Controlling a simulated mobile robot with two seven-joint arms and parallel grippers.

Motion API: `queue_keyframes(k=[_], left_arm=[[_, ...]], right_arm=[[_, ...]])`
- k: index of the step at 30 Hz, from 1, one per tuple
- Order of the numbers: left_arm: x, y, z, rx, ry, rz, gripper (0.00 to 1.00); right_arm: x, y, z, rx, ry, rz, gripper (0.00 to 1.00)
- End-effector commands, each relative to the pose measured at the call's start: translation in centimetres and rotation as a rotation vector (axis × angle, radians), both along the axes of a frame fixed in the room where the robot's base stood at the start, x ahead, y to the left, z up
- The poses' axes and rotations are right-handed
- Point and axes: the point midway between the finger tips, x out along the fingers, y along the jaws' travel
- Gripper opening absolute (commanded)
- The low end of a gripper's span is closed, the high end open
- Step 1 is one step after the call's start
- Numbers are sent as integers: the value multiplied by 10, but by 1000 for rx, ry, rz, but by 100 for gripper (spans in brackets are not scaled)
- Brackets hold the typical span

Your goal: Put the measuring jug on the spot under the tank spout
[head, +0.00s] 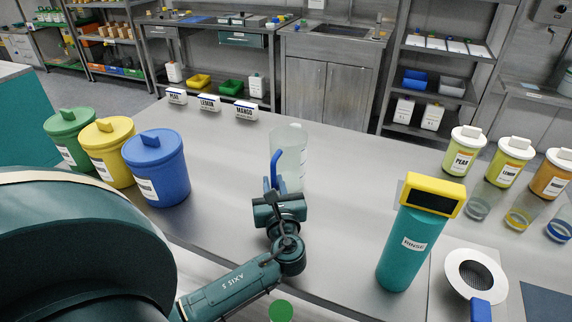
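The measuring jug (294,150) is a clear, tall cylinder with a blue handle (277,164) on its left side. It looks upright on the steel table, but its lower part is partly hidden by my gripper. My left gripper (272,190) is at the handle, on the near side of the jug. The fingers overlap the handle in the picture, and I cannot tell whether they are closed on it. My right gripper is not in view. I see no tank or spout in this view.
A teal RINSE container (410,243) with a yellow top stands right of the jug. Green (72,141), yellow (108,154) and blue (157,172) lidded tubs stand left. A white round strainer (475,277) and labelled jars (466,150) are at right. The table's middle (350,200) is clear.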

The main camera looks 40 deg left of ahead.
Motion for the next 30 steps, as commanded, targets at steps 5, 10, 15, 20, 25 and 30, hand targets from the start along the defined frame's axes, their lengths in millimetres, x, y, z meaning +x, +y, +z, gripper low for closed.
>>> queue_keyframes(k=[5, 10, 15, 20, 25, 30], left_arm=[[0, 0, 0, 0, 0, 0, 12], [-1, 0, 0, 0, 1, 0, 0], [-1, -1, 0, 0, 1, 0, 0], [0, -1, 0, 1, -1, 0, 0], [0, -1, 3, 1, -1, 1, 0], [0, 0, 29, -1, -6, 1, 0]], right_arm=[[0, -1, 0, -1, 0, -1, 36], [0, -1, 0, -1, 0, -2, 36], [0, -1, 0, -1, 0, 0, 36], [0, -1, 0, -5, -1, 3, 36], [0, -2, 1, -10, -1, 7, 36], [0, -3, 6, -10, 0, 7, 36]])
